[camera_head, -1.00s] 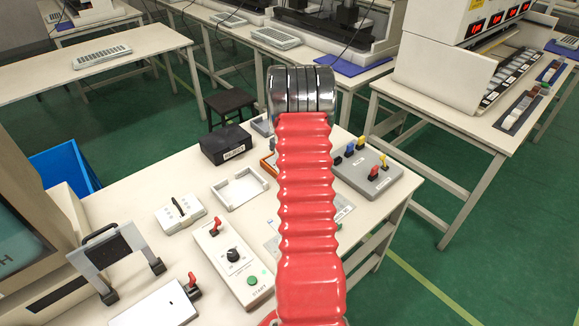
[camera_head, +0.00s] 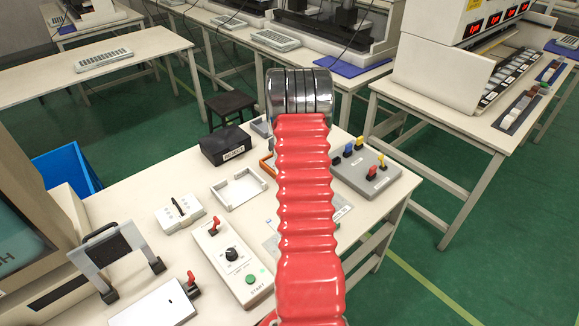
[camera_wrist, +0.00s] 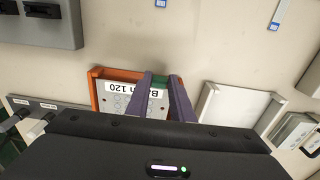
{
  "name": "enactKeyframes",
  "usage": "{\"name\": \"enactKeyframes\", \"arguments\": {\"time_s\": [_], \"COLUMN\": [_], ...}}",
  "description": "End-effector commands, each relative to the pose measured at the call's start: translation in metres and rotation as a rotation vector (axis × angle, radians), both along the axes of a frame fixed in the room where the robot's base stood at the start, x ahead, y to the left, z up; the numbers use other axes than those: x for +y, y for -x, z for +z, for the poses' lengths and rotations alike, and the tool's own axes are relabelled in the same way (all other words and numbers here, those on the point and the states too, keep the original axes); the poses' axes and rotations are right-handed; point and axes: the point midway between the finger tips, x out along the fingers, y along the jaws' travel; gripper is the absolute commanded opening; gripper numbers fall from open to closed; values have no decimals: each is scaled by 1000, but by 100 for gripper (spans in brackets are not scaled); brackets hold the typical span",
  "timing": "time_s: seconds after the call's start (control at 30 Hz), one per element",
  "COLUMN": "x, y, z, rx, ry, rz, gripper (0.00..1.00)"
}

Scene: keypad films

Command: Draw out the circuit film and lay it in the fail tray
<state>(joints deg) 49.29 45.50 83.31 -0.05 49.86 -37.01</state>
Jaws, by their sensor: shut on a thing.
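The circuit film, a pale sheet with rows of round marks and a label reading "Batch 120" (camera_wrist: 122,88), shows in the wrist view, within the outline of an orange-walled tray (camera_wrist: 95,92). My gripper (camera_wrist: 162,80) has its two purple fingers shut on a green strip at the film's edge. I cannot tell whether the film touches the tray floor. My dark wrist housing hides the near part of both. In the head view, a bit of the orange tray (camera_head: 266,166) shows left of my red arm, which hides the gripper and film. No tray is readably marked fail.
An empty white tray (camera_head: 238,189) stands beside the orange one; the wrist view shows it on the right (camera_wrist: 212,108). A black box (camera_head: 225,145), a grey switch block (camera_head: 385,185) and a control panel with a red lever (camera_head: 232,262) stand nearby.

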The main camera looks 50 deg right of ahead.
Motion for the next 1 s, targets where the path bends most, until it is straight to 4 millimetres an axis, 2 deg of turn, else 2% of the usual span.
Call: {"name": "enactKeyframes", "arguments": {"time_s": [0.03,0.2,0.33,0.37,0.67,1.0], "x": [5,5,7,8,11,9], "y": [8,6,6,7,5,3], "z": [-28,-31,-29,-29,-23,-18], "rx": [24,29,22,20,9,4], "ry": [-17,-19,-20,-21,-20,-16], "rz": [-1,-2,1,2,7,8], "gripper": [0,0,0,19,40,40]}}
